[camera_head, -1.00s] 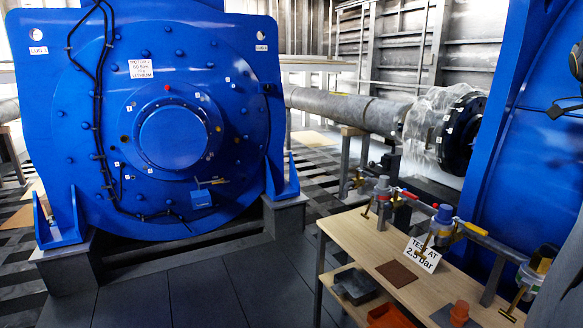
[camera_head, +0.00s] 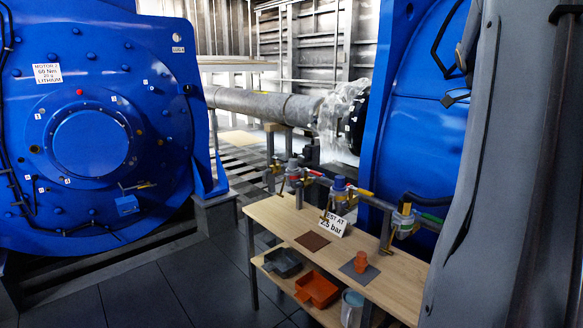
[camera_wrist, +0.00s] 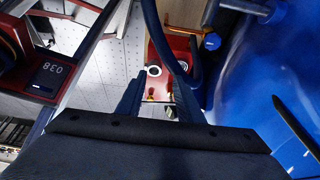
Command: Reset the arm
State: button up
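The head view does not show my gripper. A large grey upright part, probably my arm, fills that view's right side.
A blue motor (camera_head: 160,110) stands left in the head view. A wooden bench (camera_head: 268,212) with valves behind it, an orange cup (camera_head: 361,262) on top and trays (camera_head: 317,288) below stands centre-right. Blue casing (camera_wrist: 255,75) is close right of my gripper. Floor (camera_head: 130,295) is clear front-left.

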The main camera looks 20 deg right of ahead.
jog(key=w+a+f+n+t+b, duration=0.1)
jog(key=w+a+f+n, duration=0.45)
jog(key=a, duration=0.25)
jog(key=w+a+f+n+t+b, duration=0.1)
jog(key=w+a+f+n, duration=0.4)
jog(key=a, duration=0.3)
jog(key=w+a+f+n+t, duration=0.1)
jog(key=w+a+f+n, duration=0.3)
jog(key=a+f+n, duration=0.4)
jog(key=s+a+f+n, duration=0.2)
jog(key=a+f+n, duration=0.1)
jog(key=a, duration=0.4)
jog(key=s+a+f+n+b, duration=0.1)
jog(key=s+a+f+n, duration=0.1)
jog(key=a+n, duration=0.4)
jog(key=s+a+f+n+t+y+b, duration=0.1)
jog(key=a+f+n, duration=0.3)
jog(key=a, duration=0.5)
jog(key=shift+s+a+f+n, duration=0.15)
jog(key=shift+s+f+n, duration=0.15)
jog(key=shift+s+n, duration=0.25)
